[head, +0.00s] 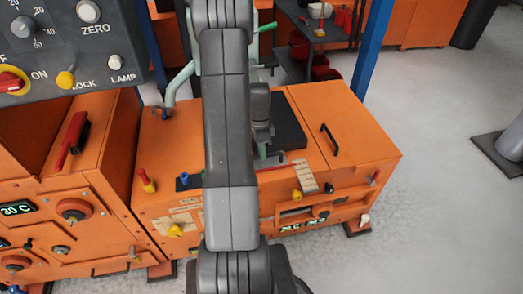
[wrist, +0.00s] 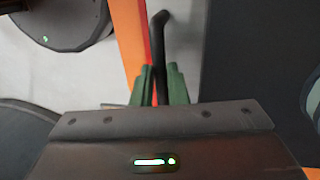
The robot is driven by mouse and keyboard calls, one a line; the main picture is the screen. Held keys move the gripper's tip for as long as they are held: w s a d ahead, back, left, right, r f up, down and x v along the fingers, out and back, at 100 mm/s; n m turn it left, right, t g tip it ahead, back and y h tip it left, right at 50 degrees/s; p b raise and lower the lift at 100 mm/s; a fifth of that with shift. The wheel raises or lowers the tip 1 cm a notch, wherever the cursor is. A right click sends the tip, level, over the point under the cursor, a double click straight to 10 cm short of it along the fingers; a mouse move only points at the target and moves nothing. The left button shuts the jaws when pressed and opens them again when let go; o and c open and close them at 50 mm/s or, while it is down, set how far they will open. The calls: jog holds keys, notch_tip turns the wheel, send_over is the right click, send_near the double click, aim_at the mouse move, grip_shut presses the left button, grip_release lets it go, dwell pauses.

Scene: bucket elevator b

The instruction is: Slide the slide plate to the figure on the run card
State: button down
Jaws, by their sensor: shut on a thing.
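My gripper (head: 262,153) is low over the top of the orange machine, partly hidden by my own arm in the head view. In the wrist view its green fingers (wrist: 158,85) are shut on a thin dark bent handle (wrist: 157,35). A flat black plate (head: 290,128) lies beside the gripper on the machine top; I cannot tell whether it is the slide plate that the handle belongs to. A cream strip with marks (head: 305,177) sits near the front edge, too small to read. No run card can be made out clearly.
A black bar handle (head: 329,139) stands on the orange lid to the right. A red-and-yellow lever (head: 146,181) and a yellow knob (head: 176,230) are at the left. A control panel (head: 70,45) fills the upper left.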

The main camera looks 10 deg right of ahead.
jog(key=shift+s, duration=1.25)
jog(key=c, duration=1.4)
grip_release()
jog(key=shift+c, duration=0.2)
notch_tip(320, 180, up, 14)
jog(key=w+p, duration=0.2)
jog(key=shift+w+f, duration=0.2)
jog(key=shift+w, duration=0.2)
